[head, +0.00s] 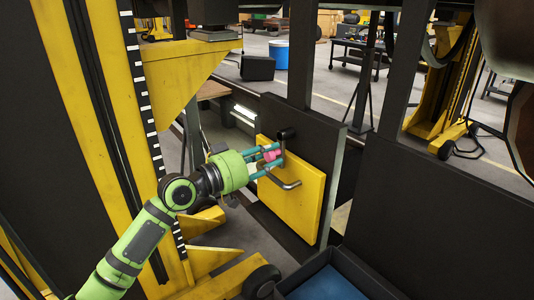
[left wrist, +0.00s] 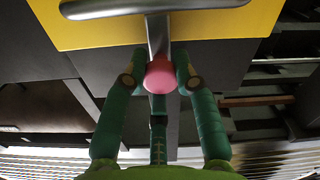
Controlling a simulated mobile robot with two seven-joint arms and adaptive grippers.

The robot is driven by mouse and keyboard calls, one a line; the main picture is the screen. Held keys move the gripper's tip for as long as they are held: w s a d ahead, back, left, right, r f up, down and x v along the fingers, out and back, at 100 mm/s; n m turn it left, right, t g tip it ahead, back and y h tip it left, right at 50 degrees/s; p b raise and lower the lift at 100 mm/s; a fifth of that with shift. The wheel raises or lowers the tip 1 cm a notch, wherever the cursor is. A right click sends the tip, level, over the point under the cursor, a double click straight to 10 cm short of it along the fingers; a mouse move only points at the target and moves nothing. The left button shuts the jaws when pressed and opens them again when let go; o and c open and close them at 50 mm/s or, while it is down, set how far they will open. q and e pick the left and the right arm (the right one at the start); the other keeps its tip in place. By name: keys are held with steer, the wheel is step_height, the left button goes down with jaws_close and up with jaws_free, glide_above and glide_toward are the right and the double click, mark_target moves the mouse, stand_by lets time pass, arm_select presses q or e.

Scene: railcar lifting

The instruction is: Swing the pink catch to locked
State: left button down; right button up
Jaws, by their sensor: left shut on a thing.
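The pink catch (head: 271,156) is on a yellow panel (head: 301,193) fixed to a dark board. My left gripper (head: 272,160) reaches it from the left, its teal fingers around the pink part. In the left wrist view, the pink knob (left wrist: 160,76) sits between the fingertips of my left gripper (left wrist: 158,78), at the end of a grey metal lever (left wrist: 158,35). The fingers are shut on it. A bent grey handle (head: 284,181) is on the panel just below the gripper. My right gripper is not seen.
A yellow lifting column (head: 90,80) with a bracket stands close on the left of my arm. A dark bin with a blue bottom (head: 330,283) is below the panel. Dark upright posts stand behind and right of the panel.

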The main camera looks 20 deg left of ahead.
arm_select(q)
steer(key=shift+a+r, duration=0.1)
steer(key=shift+r, duration=0.2)
steer(key=c, duration=1.1)
jaws_free()
steer(key=shift+o, duration=0.7)
steer(key=shift+f, duration=0.15)
steer(key=shift+s+a+f, duration=0.1)
steer(key=shift+s+a, duration=0.2)
steer(key=shift+s, duration=0.05)
steer(key=v, duration=1.1)
